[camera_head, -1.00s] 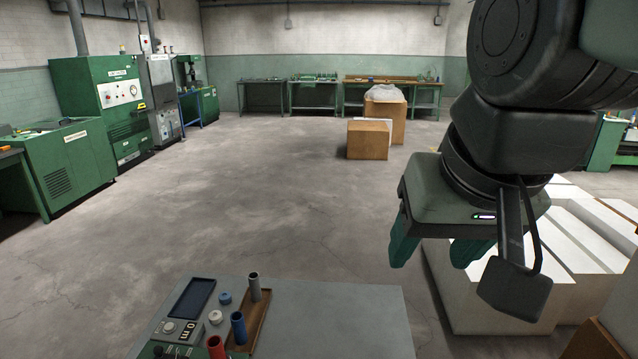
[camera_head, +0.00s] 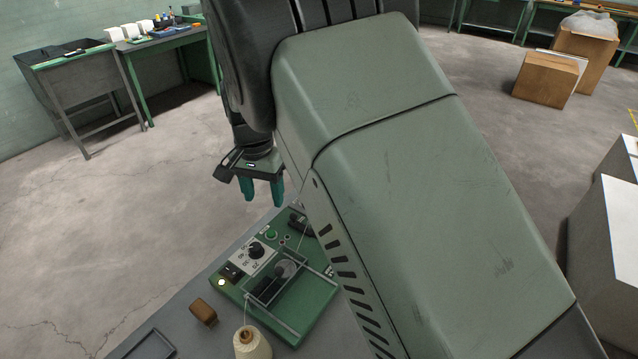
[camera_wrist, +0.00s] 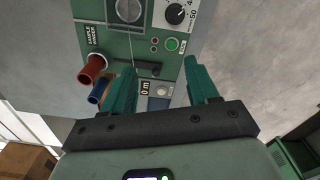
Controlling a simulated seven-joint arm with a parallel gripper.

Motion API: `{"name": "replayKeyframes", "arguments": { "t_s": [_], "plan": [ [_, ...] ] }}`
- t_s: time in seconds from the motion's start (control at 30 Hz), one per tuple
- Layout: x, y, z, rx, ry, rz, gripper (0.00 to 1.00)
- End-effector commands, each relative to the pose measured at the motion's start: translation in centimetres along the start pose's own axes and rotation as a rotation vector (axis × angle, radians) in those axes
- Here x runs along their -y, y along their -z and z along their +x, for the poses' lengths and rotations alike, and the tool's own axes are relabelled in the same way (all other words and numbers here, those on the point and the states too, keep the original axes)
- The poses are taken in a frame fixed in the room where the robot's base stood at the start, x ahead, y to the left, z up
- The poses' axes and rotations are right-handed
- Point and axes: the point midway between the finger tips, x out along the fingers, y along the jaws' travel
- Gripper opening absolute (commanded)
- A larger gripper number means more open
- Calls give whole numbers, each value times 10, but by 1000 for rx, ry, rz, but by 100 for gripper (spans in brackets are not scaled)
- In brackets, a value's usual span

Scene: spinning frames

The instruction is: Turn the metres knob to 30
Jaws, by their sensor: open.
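The black round knob (camera_head: 256,249) sits on a white numbered scale on the green winder machine (camera_head: 318,305), on a grey bench. My gripper (camera_head: 262,192) has teal fingers pointing down, above and beyond the knob in the head view. In the wrist view my gripper (camera_wrist: 160,66) is open and empty, apart from the knob.
A green button (camera_wrist: 171,44) lies near the knob. A red tube (camera_wrist: 92,68) and a blue tube (camera_wrist: 98,93) stand nearby. A yarn cone (camera_head: 252,346) and a brown block (camera_head: 203,312) stand on the bench. My arm hides the bench's right part.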

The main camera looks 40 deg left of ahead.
Motion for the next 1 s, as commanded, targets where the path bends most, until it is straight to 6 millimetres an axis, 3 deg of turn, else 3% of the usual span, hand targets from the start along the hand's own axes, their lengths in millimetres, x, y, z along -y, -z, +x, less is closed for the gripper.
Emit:
{"name": "replayKeyframes", "arguments": {
  "t_s": [0.03,0.2,0.37,0.8,1.0],
  "plan": [
    [15,-9,18,7,-14,-15,59],
    [39,-24,45,14,-32,-31,59],
    [40,-26,61,16,-35,-32,59],
    [36,-27,138,16,-36,-32,59],
    [36,-27,153,15,-34,-32,59]
  ]
}}
